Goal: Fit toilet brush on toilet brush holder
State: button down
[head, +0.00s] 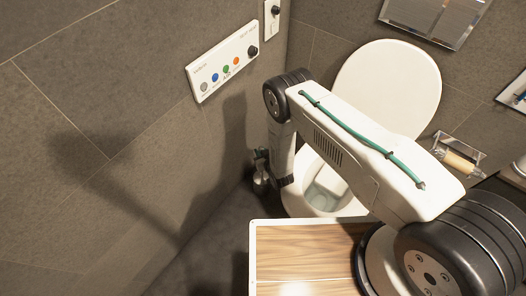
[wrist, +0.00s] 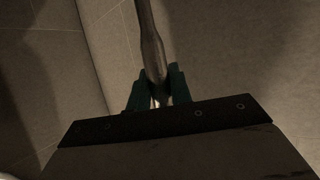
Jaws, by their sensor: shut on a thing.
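In the wrist view, my gripper (wrist: 157,90) has its two green fingers closed on a slim metal handle, which I take to be the toilet brush (wrist: 150,45). The handle runs up out of the top of the picture, tilted slightly; its brush end is not in view. In the head view, a small shiny metal object (head: 262,179) stands on the floor in the corner, left of the toilet, close beside the lower end of my arm. It looks like the toilet brush holder, but it is small and partly dark.
The white toilet (head: 322,192) stands with its lid (head: 389,88) raised, right behind my arm. A tiled wall with a button panel (head: 222,62) is close on the left. A paper roll (head: 459,163) hangs at the right. Dark floor (head: 205,238) is clear at front left.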

jog(key=c, duration=1.2)
grip_release()
jog(key=shift+s, duration=0.15)
jog(key=v, duration=0.7)
jog(key=shift+s+d+r, duration=0.15)
jog(key=shift+s, duration=0.05)
